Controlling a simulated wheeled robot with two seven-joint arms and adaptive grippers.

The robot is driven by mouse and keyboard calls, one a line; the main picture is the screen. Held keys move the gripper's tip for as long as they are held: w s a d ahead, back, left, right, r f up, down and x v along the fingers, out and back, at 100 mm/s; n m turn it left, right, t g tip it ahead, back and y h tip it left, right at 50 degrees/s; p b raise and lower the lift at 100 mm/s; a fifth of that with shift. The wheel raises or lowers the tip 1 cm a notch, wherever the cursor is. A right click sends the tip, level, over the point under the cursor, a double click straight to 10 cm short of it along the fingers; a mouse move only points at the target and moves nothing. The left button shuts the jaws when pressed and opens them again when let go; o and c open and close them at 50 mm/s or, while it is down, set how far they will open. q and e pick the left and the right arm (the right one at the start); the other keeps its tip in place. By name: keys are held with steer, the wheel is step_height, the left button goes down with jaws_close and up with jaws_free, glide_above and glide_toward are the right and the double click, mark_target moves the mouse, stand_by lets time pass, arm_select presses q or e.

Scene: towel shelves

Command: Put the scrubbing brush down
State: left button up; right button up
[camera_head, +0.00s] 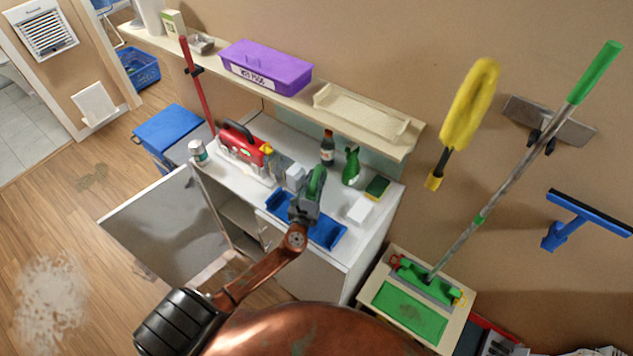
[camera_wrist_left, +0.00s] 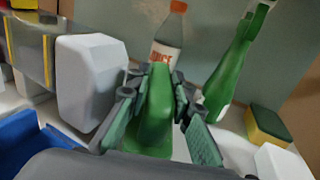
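The green scrubbing brush (camera_head: 317,179) is at my left gripper (camera_head: 304,206), over the blue tray (camera_head: 330,235) on the white cabinet top. In the left wrist view the brush (camera_wrist_left: 153,112) stands between the two fingers (camera_wrist_left: 160,125), which close in on its sides, so the gripper appears shut on it. The fingers and wrist hide part of the brush. I cannot tell whether its lower end touches anything. My right gripper is in neither view.
A shelf (camera_head: 400,150) overhangs behind. An open cabinet door (camera_head: 165,230) juts out front left.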

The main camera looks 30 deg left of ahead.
arm_select(q)
jaws_close()
steer(key=shift+r, duration=0.1)
